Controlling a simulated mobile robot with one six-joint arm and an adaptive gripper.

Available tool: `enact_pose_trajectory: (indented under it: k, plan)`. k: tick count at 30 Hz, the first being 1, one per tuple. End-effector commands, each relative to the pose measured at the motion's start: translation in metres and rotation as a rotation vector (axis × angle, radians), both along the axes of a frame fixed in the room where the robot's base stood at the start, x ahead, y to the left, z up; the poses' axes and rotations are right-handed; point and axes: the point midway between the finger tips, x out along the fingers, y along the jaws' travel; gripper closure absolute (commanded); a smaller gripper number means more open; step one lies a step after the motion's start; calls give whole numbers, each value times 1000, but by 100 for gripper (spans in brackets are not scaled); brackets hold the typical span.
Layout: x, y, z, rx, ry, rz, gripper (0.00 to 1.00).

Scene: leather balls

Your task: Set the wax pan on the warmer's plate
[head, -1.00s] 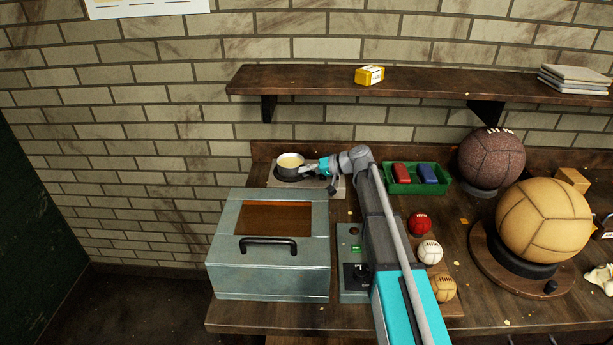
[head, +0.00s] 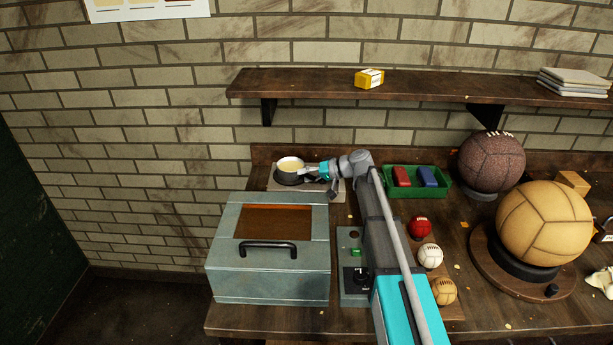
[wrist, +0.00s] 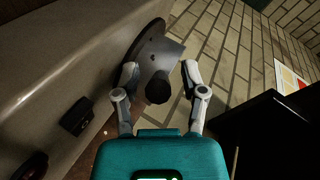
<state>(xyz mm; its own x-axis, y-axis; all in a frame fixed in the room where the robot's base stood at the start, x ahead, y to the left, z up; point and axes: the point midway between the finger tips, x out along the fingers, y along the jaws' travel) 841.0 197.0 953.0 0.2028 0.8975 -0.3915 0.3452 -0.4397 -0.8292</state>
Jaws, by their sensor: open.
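The wax pan (head: 289,176) is a small grey pan with pale yellow wax, at the back left of the bench. It stands upright over the dark round plate of the warmer (head: 334,187); the head view does not clearly show the contact. In the wrist view the pan (wrist: 161,54) overlaps the dark plate (wrist: 146,30), and its dark handle (wrist: 158,88) points towards me. My gripper (wrist: 161,72) is open, with one finger either side of the handle and visible gaps. In the head view my gripper (head: 311,170) is just right of the pan.
A grey-green metal box (head: 268,270) with a handle stands in front of the warmer. A green tray (head: 416,190) with red and blue blocks is to the right. Several balls, including a large tan one (head: 544,222), fill the right side. A wall shelf (head: 420,86) hangs above.

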Motion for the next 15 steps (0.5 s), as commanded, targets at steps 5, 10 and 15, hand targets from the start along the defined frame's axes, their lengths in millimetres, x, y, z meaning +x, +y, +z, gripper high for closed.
enact_pose_trajectory:
  k: [5, 10, 15]
  plan:
    - [0, 0, 3, 0, 0, 0, 45]
    - [-3, -13, 10, 0, -1, -2, 45]
    - [-8, -33, 20, 0, 0, -2, 45]
